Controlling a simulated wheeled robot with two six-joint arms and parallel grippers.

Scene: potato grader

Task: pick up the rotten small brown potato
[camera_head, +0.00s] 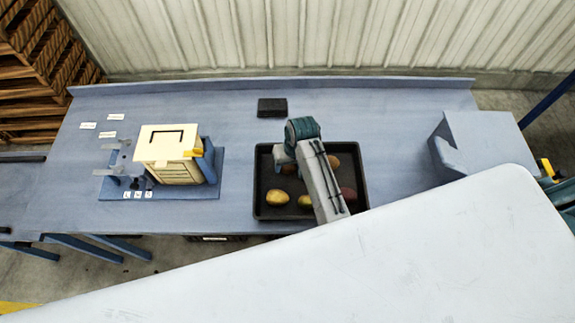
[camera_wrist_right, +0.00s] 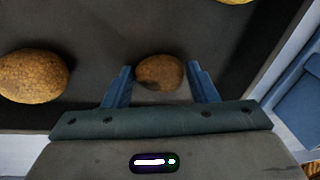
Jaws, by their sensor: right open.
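In the right wrist view, a small brown potato (camera_wrist_right: 160,71) with a dark patch on its lower left lies on the dark tray floor. My right gripper (camera_wrist_right: 160,67) is open, with one blue finger on each side of the potato and gaps between. It holds nothing. In the head view, my right gripper (camera_head: 303,131) and arm reach over the dark tray (camera_head: 260,170) and hide part of it; I cannot tell the small brown potato apart there. My left gripper is not in view.
A larger brown potato (camera_wrist_right: 33,76) lies left of the gripper in the wrist view. In the head view, a yellow potato (camera_head: 277,198) and several others share the tray. A cream box (camera_head: 168,144) stands left, a dark block (camera_head: 272,107) behind, a grey-blue stand (camera_head: 480,137) right.

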